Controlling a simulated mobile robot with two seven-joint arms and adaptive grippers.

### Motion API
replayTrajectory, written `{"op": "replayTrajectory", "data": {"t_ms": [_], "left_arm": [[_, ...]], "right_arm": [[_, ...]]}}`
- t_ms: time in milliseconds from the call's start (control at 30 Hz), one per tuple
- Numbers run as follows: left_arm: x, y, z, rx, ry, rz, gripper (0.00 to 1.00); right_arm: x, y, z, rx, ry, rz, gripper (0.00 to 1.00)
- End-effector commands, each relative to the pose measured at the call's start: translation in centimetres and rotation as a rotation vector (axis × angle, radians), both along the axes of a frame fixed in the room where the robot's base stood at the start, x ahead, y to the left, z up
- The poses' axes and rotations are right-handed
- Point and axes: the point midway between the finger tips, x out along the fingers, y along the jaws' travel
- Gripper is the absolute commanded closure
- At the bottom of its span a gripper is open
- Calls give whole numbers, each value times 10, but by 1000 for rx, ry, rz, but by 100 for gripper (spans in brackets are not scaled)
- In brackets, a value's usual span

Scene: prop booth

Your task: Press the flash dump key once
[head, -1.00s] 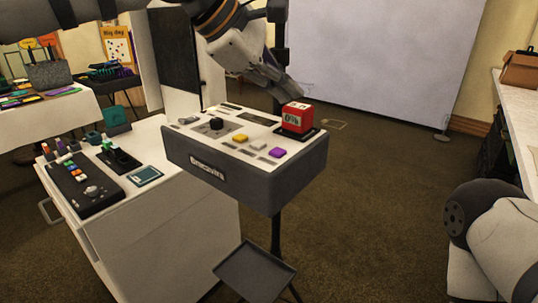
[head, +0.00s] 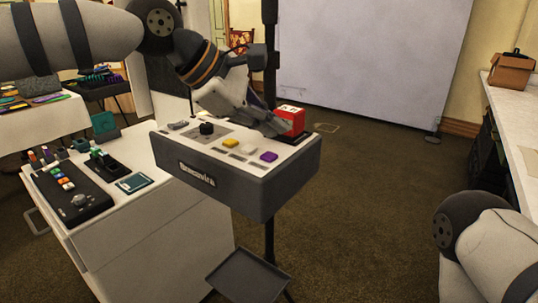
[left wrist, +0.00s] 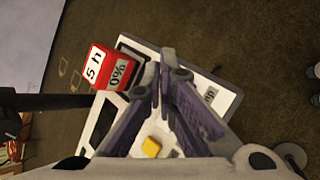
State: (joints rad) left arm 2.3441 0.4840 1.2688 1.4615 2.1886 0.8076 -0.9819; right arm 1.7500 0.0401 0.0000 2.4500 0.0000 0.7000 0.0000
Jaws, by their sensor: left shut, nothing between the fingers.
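The dark console (head: 250,190) with a light top panel carries a yellow key (head: 231,143), a white key (head: 249,150) and a purple key (head: 269,157) along its front part. Their labels are too small to read, so I cannot tell which is the flash dump key. My left gripper (head: 283,128) is shut and empty, low over the panel in front of the red block. In the left wrist view its fingertips (left wrist: 168,78) meet over the panel, with the yellow key (left wrist: 151,147) beside the fingers; the fingers hide part of the panel. My right gripper is out of view.
A red block reading 0% (head: 291,118) stands at the panel's back right. A black knob (head: 207,128) is on the panel's left part. A white cabinet (head: 150,230) with a dark control board (head: 75,205) stands left. A small tray (head: 248,273) sits below.

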Motion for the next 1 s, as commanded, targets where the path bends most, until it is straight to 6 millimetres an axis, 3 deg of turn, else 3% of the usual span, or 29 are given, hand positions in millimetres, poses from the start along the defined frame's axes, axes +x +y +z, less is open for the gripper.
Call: {"op": "replayTrajectory", "data": {"t_ms": [267, 1000], "left_arm": [[0, 0, -20, 0, 1, -1, 100], [0, 0, -20, -1, -1, -1, 100]], "right_arm": [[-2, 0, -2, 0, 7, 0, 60], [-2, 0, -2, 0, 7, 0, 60]]}}
